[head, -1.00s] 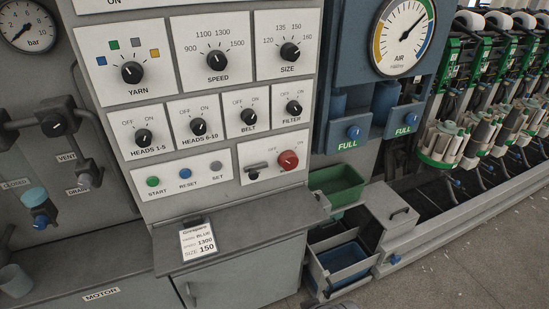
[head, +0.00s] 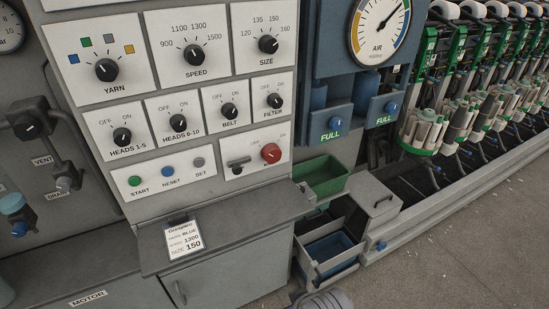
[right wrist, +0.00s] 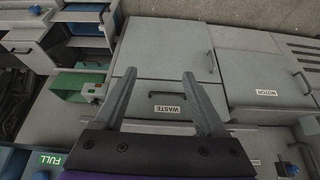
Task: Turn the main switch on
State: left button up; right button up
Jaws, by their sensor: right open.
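The main switch, a red round knob (head: 270,153), sits at the lower right of the control panel (head: 206,178) in the head view, between small OFF and ON marks. Its exact pointer angle is too small to read. A small dark handle-like part (head: 238,163) is just left of it on the same plate. My right gripper (right wrist: 160,76) is open and empty in the right wrist view, facing grey cabinet doors and a WASTE label. It is well apart from the switch, which that view does not show. My left gripper is not in view.
A grey ledge (head: 225,222) with a settings card (head: 183,239) juts out below the panel. A green bin (head: 322,175) and an open drawer with a blue bin (head: 333,247) stand to the right. Several black knobs surround the switch. Floor at lower right is clear.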

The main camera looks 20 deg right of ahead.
jog(key=o, duration=0.3)
jog(key=shift+t+y, duration=0.4)
jog(key=shift+t, duration=0.1)
jog(key=w+r, duration=0.1)
jog(key=w, duration=0.1)
jog(key=w+r, duration=0.1)
jog(key=w, duration=0.1)
jog(key=shift+a+r, duration=0.15)
jog(key=shift+r, duration=0.2)
jog(key=shift+o, duration=0.2)
jog(key=t+p, duration=0.1)
jog(key=t, duration=0.6)
send_near(274, 156)
jog(key=x, duration=0.9)
jog(key=shift+w+f, duration=0.25)
jog(key=shift+w, duration=0.05)
jog(key=shift+c, duration=0.2)
jog(key=c, duration=1.3)
